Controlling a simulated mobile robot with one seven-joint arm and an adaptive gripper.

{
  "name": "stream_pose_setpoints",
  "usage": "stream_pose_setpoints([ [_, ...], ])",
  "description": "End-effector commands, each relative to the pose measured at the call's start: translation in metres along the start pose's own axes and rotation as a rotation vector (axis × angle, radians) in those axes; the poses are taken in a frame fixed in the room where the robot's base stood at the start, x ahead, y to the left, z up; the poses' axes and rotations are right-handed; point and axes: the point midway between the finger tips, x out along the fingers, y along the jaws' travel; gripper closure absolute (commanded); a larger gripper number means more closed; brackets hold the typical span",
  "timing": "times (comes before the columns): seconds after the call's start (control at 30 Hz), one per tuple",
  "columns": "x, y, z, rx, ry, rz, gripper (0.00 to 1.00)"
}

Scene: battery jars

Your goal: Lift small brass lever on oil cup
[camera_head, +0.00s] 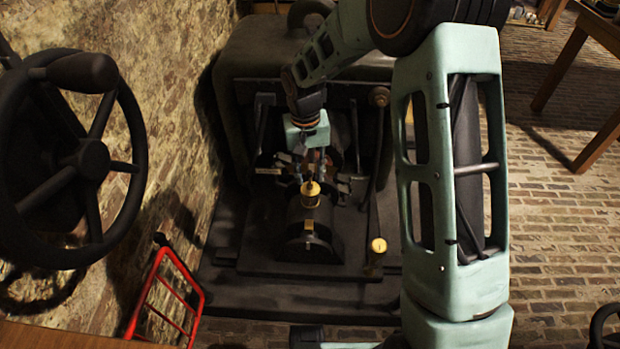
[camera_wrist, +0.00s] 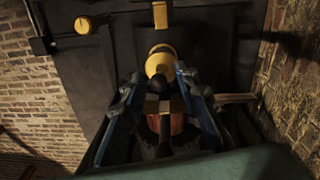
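The brass oil cup (camera_head: 311,198) stands upright on top of a dark cylindrical machine housing (camera_head: 312,235). In the wrist view the oil cup (camera_wrist: 159,60) shows as a rounded yellow brass shape just beyond the fingertips. The small lever on it is too small and dark to make out in either view. My gripper (camera_head: 314,168) reaches down just behind the cup in the head view. In the wrist view my gripper (camera_wrist: 158,76) has its two fingers spread apart, with the cup lying between and ahead of the tips. Contact with the cup cannot be told.
A brass knob or gauge (camera_head: 378,246) stands to the right of the housing. A tall dark lever rod (camera_head: 379,140) rises behind it. A large dark handwheel (camera_head: 92,160) and a red metal frame (camera_head: 168,290) are at the left. Brick floor (camera_head: 560,215) is open at the right.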

Motion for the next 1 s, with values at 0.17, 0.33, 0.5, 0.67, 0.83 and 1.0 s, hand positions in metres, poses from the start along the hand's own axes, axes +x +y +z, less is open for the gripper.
stream_pose_setpoints([
  [0.17, 0.0145, 0.0000, 0.0000, 0.001, 0.000, -0.001, 0.72],
  [0.33, 0.0161, 0.0001, 0.0000, 0.001, 0.000, -0.001, 0.72],
  [0.5, 0.0158, 0.0001, 0.0000, 0.001, 0.000, 0.000, 0.76],
  [0.67, 0.0156, 0.0000, -0.0001, 0.001, 0.000, 0.000, 0.94],
  [0.83, 0.0155, 0.0000, -0.0001, 0.001, 0.000, 0.000, 1.00],
  [1.0, 0.0153, 0.0000, -0.0002, 0.001, 0.000, -0.001, 1.00],
])
